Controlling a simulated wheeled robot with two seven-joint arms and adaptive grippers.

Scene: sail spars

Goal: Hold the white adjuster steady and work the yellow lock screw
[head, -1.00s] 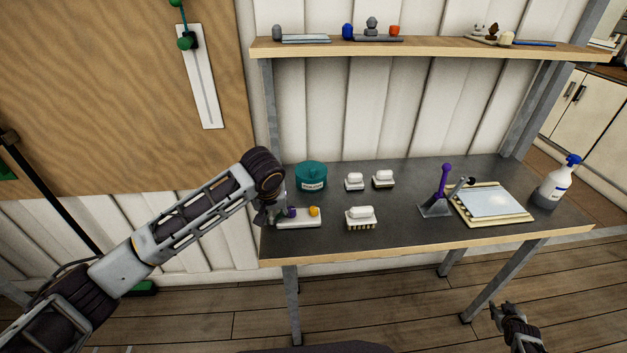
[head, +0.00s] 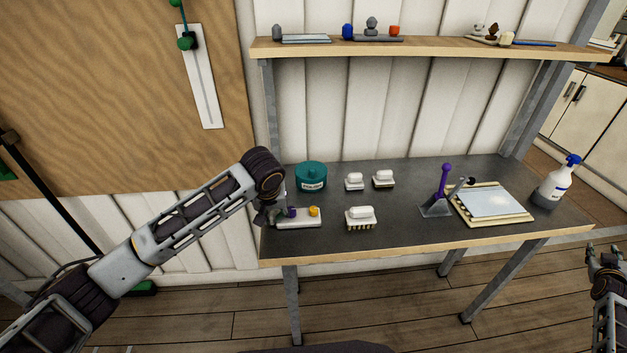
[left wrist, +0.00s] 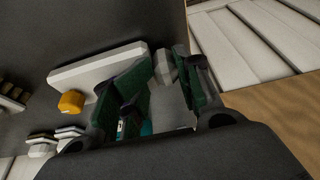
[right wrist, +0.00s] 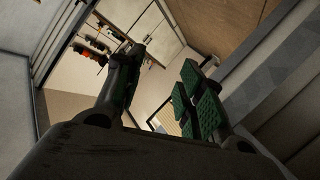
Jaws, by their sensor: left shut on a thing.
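The white adjuster (head: 300,219) is a long pale block lying at the table's left front edge. My left gripper (head: 272,213) is shut on the adjuster's left end. In the left wrist view its green-padded fingers (left wrist: 160,85) close around that white end, and the yellow lock screw (left wrist: 71,102) is clear of them. My right gripper (head: 604,250) is off the table's right side. In the right wrist view its fingers (right wrist: 160,85) are apart and empty.
A teal tin (head: 311,177) stands behind the adjuster. Several white brushes (head: 360,216) lie to its right. A purple-handled lever (head: 443,185), a framed pale panel (head: 493,203) and a spray bottle (head: 556,185) stand farther right. A shelf (head: 430,50) runs above the table.

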